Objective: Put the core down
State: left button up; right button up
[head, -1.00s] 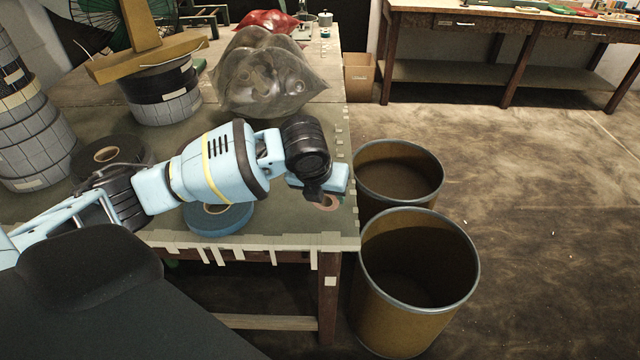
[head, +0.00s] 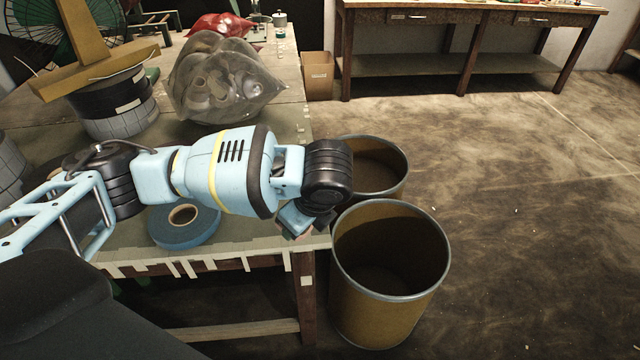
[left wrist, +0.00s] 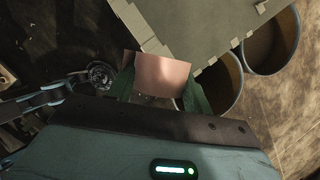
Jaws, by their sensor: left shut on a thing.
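My left gripper (head: 297,226) is at the front right corner of the table, low and close to the near bin. In the left wrist view, its green fingers (left wrist: 160,85) are shut on the core (left wrist: 163,74), a pinkish-brown cardboard piece. In the head view, the core is mostly hidden by the gripper and wrist. I cannot tell whether the core touches the table (head: 265,243). My right gripper is not in view.
Two brown bins with grey rims stand beside the table, a near one (head: 388,285) and a far one (head: 385,170). A blue tape roll (head: 185,231) lies left of the gripper. A plastic bag of rolls (head: 222,80) sits behind the arm. Open floor lies right of the bins.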

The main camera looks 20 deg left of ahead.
pick_arm(q)
jog(key=s+r+n+g+h, duration=0.2)
jog(key=s+n+g, duration=0.4)
jog(key=s+n, duration=0.5)
jog(key=r+n, duration=0.1)
jog(key=n, duration=0.8)
jog(key=shift+s+n+g+h, duration=0.25)
jog(key=shift+n+g+h, duration=0.05)
jog(key=shift+n+h, duration=0.1)
jog(key=shift+w+d+r, duration=0.1)
jog(key=shift+d+r, duration=0.05)
